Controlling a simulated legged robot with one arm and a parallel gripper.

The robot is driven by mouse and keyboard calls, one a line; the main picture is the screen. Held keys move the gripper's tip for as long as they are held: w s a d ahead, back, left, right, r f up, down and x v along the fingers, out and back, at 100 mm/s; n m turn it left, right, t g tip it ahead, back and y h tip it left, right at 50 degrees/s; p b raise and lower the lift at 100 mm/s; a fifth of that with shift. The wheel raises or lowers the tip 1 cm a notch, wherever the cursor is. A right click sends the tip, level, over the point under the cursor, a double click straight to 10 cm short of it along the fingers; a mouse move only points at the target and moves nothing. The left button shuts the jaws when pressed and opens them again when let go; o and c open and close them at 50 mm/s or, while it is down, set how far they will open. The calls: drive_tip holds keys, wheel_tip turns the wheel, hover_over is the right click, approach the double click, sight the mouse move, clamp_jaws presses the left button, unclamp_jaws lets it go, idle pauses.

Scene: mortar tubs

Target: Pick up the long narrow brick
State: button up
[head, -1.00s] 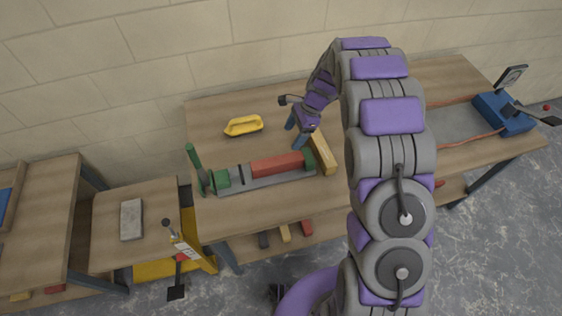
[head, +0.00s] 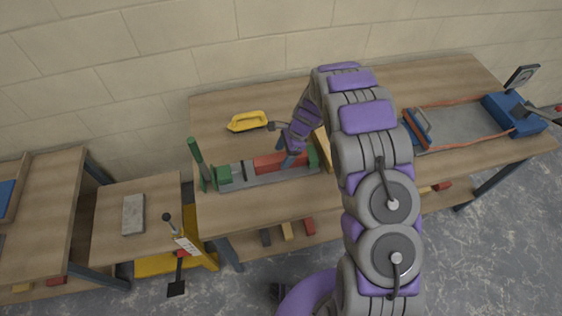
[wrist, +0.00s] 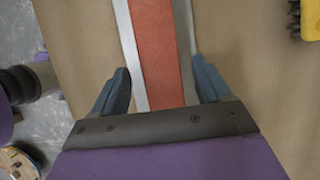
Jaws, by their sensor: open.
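A long narrow red brick (head: 268,163) lies on a grey metal bed with green end blocks (head: 224,174) on the middle table. In the wrist view the red brick (wrist: 157,45) runs between pale metal strips. My gripper (head: 288,160) is over the right part of the red brick. In the wrist view my gripper (wrist: 163,82) is open, one blue finger on each side of the brick. I cannot tell whether the fingers touch it. A tan, long block (head: 322,150) is beside the right green end, partly hidden by my arm.
A green lever (head: 196,155) stands at the bed's left end. A yellow-handled tool (head: 247,121) lies behind it; its bristles show in the wrist view (wrist: 296,20). A blue machine (head: 512,115) is at the right end. A grey slab (head: 133,214) lies on the lower left table.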

sight(281, 157)
drive_tip(key=x, duration=0.4)
drive_tip(key=shift+w+b, duration=0.1)
drive_tip(key=shift+b, duration=0.3)
drive_tip(key=shift+a+f, duration=0.25)
drive_tip(key=shift+a, duration=0.1)
drive_tip(key=shift+d+r, duration=0.1)
drive_tip(key=shift+d, duration=0.2)
drive_tip(key=c, duration=0.6)
drive_tip(key=shift+a, duration=0.1)
clamp_jaws()
